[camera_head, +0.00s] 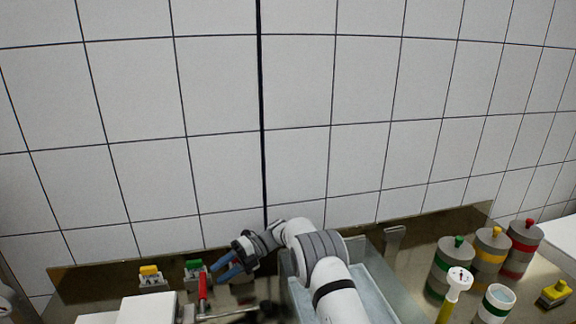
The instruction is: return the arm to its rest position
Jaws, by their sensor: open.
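My arm (320,255) reaches up from the bottom of the head view and bends to the left. My gripper (226,269) is at its left end, with two blue fingers pointing left and down. The fingers are apart and I see nothing between them. The gripper is close to a red-handled tool (203,287) and a small block with a green top (194,267). I cannot tell whether it touches either.
A yellow-topped block (151,275) and a white box (147,308) are at left. A grey tray (378,287) lies beside my arm. A tiled wall is behind.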

